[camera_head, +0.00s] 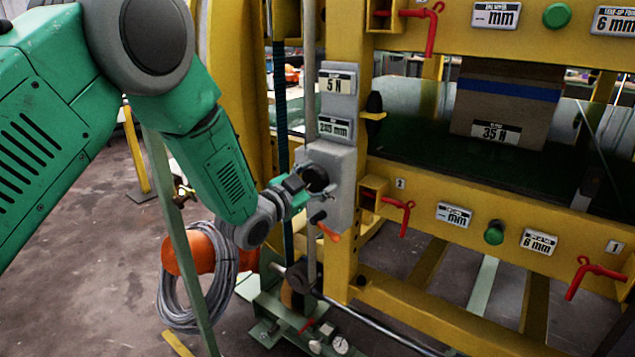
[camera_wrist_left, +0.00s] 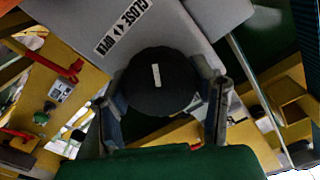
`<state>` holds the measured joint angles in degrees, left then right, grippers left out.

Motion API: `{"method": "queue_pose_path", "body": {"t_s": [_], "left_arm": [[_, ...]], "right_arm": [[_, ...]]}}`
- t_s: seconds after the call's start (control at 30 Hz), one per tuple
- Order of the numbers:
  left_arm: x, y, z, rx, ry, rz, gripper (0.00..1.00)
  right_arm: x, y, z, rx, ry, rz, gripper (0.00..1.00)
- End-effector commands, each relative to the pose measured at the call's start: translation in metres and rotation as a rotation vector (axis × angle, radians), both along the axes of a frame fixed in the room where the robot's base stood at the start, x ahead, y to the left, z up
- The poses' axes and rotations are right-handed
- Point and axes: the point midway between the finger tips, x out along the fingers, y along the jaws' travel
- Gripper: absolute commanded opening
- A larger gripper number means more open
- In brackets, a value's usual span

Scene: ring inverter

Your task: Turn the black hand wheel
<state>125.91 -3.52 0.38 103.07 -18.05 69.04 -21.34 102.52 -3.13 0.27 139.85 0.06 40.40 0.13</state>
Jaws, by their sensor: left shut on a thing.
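The black hand wheel (camera_head: 316,178) is on the front of a grey box (camera_head: 342,200) on the yellow frame. My left gripper (camera_head: 303,187) reaches it from the left and is shut on it. In the left wrist view the round black wheel (camera_wrist_left: 160,80), with a small pale mark on its face, sits between the two fingers of my left gripper (camera_wrist_left: 163,95). One finger is on each side of its rim. A label with "CLOSE", a double arrow and "OPEN" (camera_wrist_left: 122,25) is beside the wheel. My right gripper is not in view.
Grey plates reading "5 N" (camera_head: 338,83) and a length in mm are above the wheel. An orange-tipped lever (camera_head: 327,232) is just below. Red handles (camera_head: 398,207) and green knobs (camera_head: 494,232) line the yellow beams. A coiled grey cable (camera_head: 190,300) hangs lower left.

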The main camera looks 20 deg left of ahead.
Motion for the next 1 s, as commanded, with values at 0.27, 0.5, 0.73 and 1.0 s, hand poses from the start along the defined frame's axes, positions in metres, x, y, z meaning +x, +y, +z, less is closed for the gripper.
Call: {"method": "queue_pose_path", "body": {"t_s": [0.27, 0.5, 0.73, 1.0], "left_arm": [[-0.0024, -0.0004, -0.0072, 0.104, -0.021, -0.001, 0.23], [-0.0026, -0.0007, -0.0074, 0.131, -0.030, -0.002, 0.23], [-0.0028, -0.0009, -0.0077, 0.132, -0.029, -0.002, 0.23], [-0.0024, -0.0010, -0.0058, 0.130, -0.033, -0.003, 0.74]], "right_arm": [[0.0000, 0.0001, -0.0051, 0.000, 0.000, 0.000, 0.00], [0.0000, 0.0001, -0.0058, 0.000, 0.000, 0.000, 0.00], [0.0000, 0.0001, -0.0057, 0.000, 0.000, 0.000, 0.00], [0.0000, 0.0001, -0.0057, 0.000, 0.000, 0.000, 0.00]]}}
